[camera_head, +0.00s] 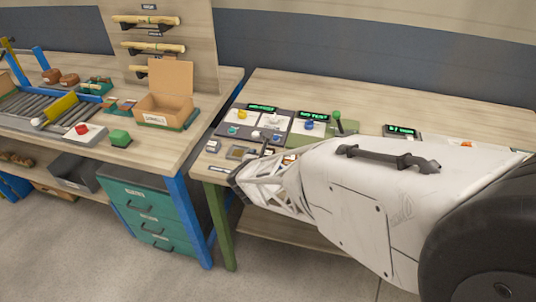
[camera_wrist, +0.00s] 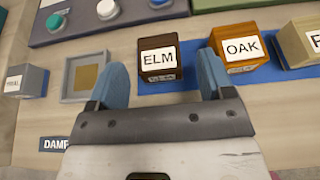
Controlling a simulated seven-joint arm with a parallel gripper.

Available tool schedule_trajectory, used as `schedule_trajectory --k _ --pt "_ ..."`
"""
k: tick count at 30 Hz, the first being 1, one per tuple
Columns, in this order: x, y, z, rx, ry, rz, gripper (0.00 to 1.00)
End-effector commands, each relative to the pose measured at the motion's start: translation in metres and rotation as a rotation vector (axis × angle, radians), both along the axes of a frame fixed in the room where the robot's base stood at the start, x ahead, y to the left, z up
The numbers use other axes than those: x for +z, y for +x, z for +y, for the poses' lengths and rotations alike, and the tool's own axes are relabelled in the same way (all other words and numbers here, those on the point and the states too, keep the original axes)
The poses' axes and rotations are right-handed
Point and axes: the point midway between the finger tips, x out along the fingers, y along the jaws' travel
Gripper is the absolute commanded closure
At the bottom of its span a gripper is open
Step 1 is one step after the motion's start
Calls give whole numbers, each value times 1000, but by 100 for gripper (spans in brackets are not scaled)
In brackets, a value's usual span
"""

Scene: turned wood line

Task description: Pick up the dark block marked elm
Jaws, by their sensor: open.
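The dark brown block marked ELM (camera_wrist: 159,58) stands on a blue strip (camera_wrist: 193,90) on the wooden table in the wrist view. A label on its front face carries smaller print that I cannot read. My gripper (camera_wrist: 158,80) is open, with one blue fingertip to the left of the block and one to its right. The fingertips look nearer to the camera than the block, and I see no contact. In the head view my arm hides the ELM block and most of my gripper.
An orange-brown OAK block (camera_wrist: 238,50) stands close right of the elm block, near my right fingertip. A pale block (camera_wrist: 303,40) is farther right. A grey square tray (camera_wrist: 87,82) and a grey block (camera_wrist: 26,80) lie left. A panel with buttons (camera_wrist: 108,10) is behind.

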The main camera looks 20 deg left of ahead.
Motion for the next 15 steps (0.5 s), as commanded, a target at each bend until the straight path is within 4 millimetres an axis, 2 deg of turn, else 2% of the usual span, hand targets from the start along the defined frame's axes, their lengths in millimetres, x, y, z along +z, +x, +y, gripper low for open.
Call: schedule_trajectory --k 11,15 --pt "0 0 0 0 0 0 27" --pt "0 0 0 0 0 0 48"
